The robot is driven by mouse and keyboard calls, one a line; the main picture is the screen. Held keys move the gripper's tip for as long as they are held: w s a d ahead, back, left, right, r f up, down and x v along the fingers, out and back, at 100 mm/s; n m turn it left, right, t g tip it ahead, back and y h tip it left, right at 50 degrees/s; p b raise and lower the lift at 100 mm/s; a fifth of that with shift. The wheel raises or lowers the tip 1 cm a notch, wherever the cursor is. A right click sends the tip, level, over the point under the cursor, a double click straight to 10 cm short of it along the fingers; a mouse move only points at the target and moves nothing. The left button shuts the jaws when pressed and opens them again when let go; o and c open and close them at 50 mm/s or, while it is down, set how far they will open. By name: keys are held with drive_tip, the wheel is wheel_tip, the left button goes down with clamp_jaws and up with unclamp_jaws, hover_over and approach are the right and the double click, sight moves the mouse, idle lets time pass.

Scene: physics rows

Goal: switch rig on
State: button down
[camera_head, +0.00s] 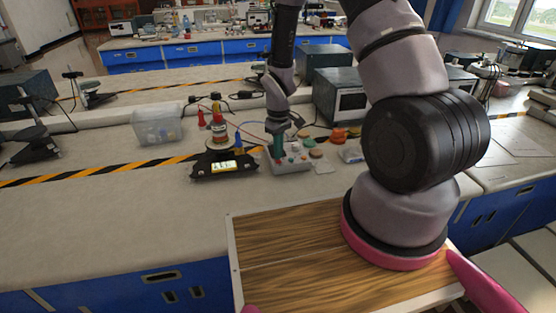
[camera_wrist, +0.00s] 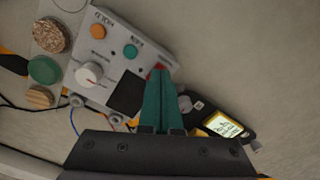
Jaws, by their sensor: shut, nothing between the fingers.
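The rig is a light grey control box (camera_head: 292,164) on the bench. In the wrist view the box (camera_wrist: 112,62) carries an orange button (camera_wrist: 98,31), a green button (camera_wrist: 130,51), a white knob (camera_wrist: 89,75) and a dark square panel (camera_wrist: 127,94). My gripper (camera_head: 278,155) points down at the left part of the box. In the wrist view my gripper (camera_wrist: 158,74) has its teal fingers together, empty, with their tips at the box's edge. A small red part (camera_wrist: 157,67) shows at the tips and is mostly hidden. I cannot tell whether the fingers touch it.
A black meter (camera_head: 224,167) with a lit yellow display stands left of the box, with wires behind it. Round wood, cork and green pieces (camera_wrist: 45,70) lie beside the box. A clear plastic bin (camera_head: 158,125) stands farther left. The bench front is clear.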

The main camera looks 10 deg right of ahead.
drive_tip(key=shift+f, duration=0.5)
idle(0.3)
drive_tip(key=shift+r, duration=3.5)
drive_tip(key=s+d+r+m+t, duration=0.2)
drive_tip(key=r, duration=0.9)
drive_tip(key=s+d+r+m+t, duration=0.1)
drive_tip(key=d+r+m, duration=0.15)
drive_tip(key=r, duration=0.85)
drive_tip(key=s+d+r+m+t+y, duration=0.1)
drive_tip(key=s+r+m+t, duration=0.3)
drive_tip(key=s+r, duration=1.1)
drive_tip(key=shift+s+d+r+m+y, duration=0.15)
drive_tip(key=shift+s+r+m+y, duration=0.15)
drive_tip(key=shift+s+m+y, duration=0.4)
